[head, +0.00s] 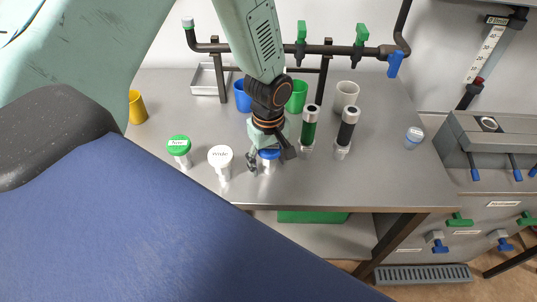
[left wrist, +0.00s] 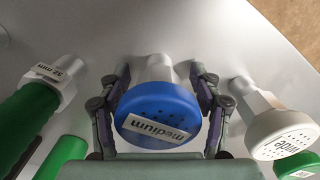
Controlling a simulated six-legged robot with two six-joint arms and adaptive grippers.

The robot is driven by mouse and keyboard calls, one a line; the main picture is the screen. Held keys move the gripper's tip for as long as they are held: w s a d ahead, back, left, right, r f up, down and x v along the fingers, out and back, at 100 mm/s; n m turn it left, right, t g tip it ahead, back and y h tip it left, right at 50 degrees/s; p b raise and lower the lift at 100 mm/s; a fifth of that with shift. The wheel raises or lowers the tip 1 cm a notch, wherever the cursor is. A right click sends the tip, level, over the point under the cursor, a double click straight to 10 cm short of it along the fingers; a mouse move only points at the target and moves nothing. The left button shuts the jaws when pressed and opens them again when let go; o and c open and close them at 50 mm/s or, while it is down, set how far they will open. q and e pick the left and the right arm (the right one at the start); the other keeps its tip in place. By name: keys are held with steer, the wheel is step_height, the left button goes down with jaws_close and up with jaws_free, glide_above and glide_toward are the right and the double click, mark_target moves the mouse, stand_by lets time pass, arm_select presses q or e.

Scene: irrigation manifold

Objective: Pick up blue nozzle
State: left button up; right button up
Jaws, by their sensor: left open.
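The blue nozzle (head: 268,154) stands on the grey metal bench, partly hidden under my left gripper in the head view. In the left wrist view the blue nozzle (left wrist: 158,108) has a round blue head labelled "medium" and a white base. My left gripper (head: 271,158) is open, its fingers on either side of the nozzle. In the left wrist view my left gripper (left wrist: 161,76) shows a gap between each fingertip and the white base; contact is not clear. My right gripper is not in view.
A white nozzle (head: 221,157) labelled "wide" and a green nozzle (head: 179,146) stand to the left. A green cylinder (head: 309,130) and a black cylinder (head: 347,129) stand close on the right. Several cups and a pipe (head: 340,50) with valves are behind.

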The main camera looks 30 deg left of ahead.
arm_select(q)
steer(key=shift+d+r, duration=0.2)
steer(key=shift+d, duration=0.1)
steer(key=shift+c, duration=0.6)
steer(key=shift+s, duration=0.1)
steer(key=shift+c, duration=0.9)
steer(key=shift+a+f, duration=0.15)
steer(key=shift+a, duration=0.1)
steer(key=c, duration=0.4)
steer(key=shift+d, duration=0.2)
steer(key=c, duration=0.4)
steer(key=shift+a, duration=0.1)
step_height(320, 180, up, 10)
steer(key=shift+r+p, duration=0.1)
steer(key=shift+p, duration=0.65)
